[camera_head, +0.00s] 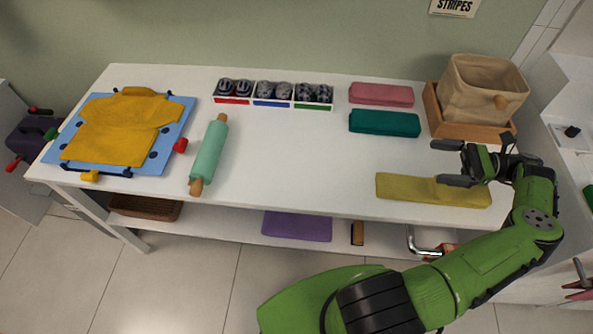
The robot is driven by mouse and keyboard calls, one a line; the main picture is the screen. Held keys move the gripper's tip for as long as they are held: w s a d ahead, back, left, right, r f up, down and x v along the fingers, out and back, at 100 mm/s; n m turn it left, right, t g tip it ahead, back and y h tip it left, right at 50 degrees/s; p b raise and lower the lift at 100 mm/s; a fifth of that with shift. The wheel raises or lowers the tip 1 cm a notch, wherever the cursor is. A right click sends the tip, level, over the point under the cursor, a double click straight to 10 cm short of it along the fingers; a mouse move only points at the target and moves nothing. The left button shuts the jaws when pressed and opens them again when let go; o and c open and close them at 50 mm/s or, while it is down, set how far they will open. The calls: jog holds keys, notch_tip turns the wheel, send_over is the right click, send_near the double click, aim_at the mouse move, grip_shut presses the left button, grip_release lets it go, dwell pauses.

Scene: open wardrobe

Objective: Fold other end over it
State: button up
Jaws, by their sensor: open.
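An olive-yellow cloth strip (408,188) lies flat and long along the front right of the white table. My arm comes in from the lower right. The gripper hides part of the strip's back edge. A folded pink cloth (381,95) and a folded teal cloth (384,123) lie behind the strip.
A fabric bin (482,92) in a wooden tray (437,122) stands at the back right, near my gripper. A green rolling pin (209,152), a yellow shirt on a blue board (173,134), and a divided box of rolled socks (273,105) occupy the left. The table's middle is clear.

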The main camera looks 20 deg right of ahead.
notch_tip(320, 180, up, 9)
jog(key=p, duration=0.7)
jog(key=shift+p, duration=0.3)
jog(key=shift+f, duration=0.1)
dwell(0.8)
